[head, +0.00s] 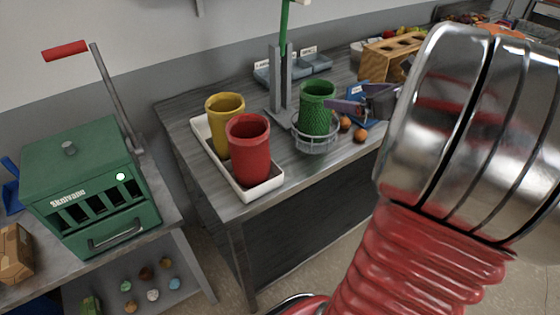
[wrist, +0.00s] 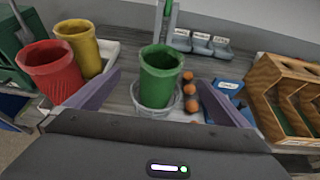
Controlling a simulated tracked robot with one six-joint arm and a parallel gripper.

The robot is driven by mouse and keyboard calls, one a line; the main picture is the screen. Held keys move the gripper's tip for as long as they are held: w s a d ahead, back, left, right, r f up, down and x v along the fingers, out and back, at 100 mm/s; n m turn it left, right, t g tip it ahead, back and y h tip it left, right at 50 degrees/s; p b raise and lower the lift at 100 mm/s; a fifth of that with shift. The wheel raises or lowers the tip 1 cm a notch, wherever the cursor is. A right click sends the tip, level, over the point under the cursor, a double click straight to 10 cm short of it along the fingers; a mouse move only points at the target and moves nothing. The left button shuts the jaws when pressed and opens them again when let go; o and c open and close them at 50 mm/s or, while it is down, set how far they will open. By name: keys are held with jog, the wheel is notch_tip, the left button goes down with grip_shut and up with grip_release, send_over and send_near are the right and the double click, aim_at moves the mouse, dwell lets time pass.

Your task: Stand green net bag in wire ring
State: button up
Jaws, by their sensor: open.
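The green net bag (head: 317,104) stands upright inside the wire ring (head: 317,140) on the grey table. In the wrist view the green net bag (wrist: 160,76) also sits in the wire ring (wrist: 155,102), its open mouth upward. My gripper (head: 345,106) is open just to the right of the bag in the head view. In the wrist view my gripper's fingers (wrist: 165,95) are spread wide on either side, apart from the bag. Nothing is between the fingers' tips that they touch. The bag's lower part is partly hidden by the ring.
A white tray (head: 265,189) holds a red bag (head: 249,150) and a yellow bag (head: 224,124) left of the ring. Several orange-brown balls (head: 360,135) lie right of it. A grey upright stand (head: 277,80) is behind. A wooden rack (wrist: 280,95) stands at right.

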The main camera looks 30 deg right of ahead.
jog(key=a+f+n+g+y, duration=0.1)
jog(key=a+n, duration=0.3)
jog(key=a, duration=0.4)
jog(key=a+f+n+g+y, duration=0.1)
jog(key=a+n+g, duration=0.1)
jog(key=a+n, duration=0.3)
jog(key=a+f+n+g+y, duration=0.1)
jog(key=a+n, duration=0.4)
jog(key=a, duration=0.5)
jog(key=shift+w+a+g, duration=0.15)
jog(key=shift+a+g, duration=0.2)
jog(key=shift+g, duration=0.25)
jog(key=s+a+f+n+g+h, duration=0.2)
jog(key=s+a+n, duration=1)
jog(key=n, duration=0.9)
jog(key=shift+a+f+n+g+h, duration=0.3)
jog(key=shift+a+f+h, duration=0.1)
jog(key=shift+a+h, duration=0.3)
